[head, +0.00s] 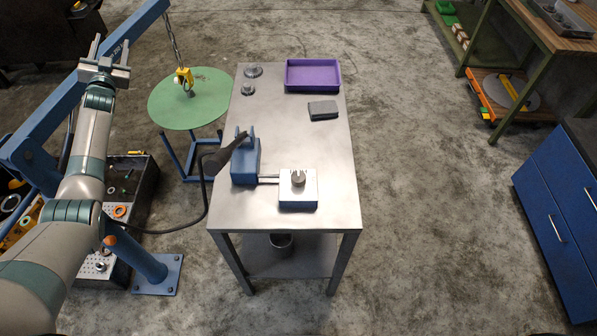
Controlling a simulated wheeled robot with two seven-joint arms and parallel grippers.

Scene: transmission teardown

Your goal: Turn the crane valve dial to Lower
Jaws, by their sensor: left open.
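The crane valve dial (298,179) is a small grey knob on the white top of a blue box (298,205) at the near right of the steel table. Its pointer direction and labels are too small to read. Short rods join the box to a blue pump unit (245,170) with a dark handle. My left gripper (111,46) is open and empty at the upper left, in front of the blue crane boom (150,16) and well away from the dial. My right gripper is out of view.
The steel table (285,130) also holds a purple tray (312,62), a dark grey block (323,110) and two small metal parts. A yellow hook (184,77) hangs by chain over a round green table (165,104). A black hose runs left from the pump. Floor right of the table is clear.

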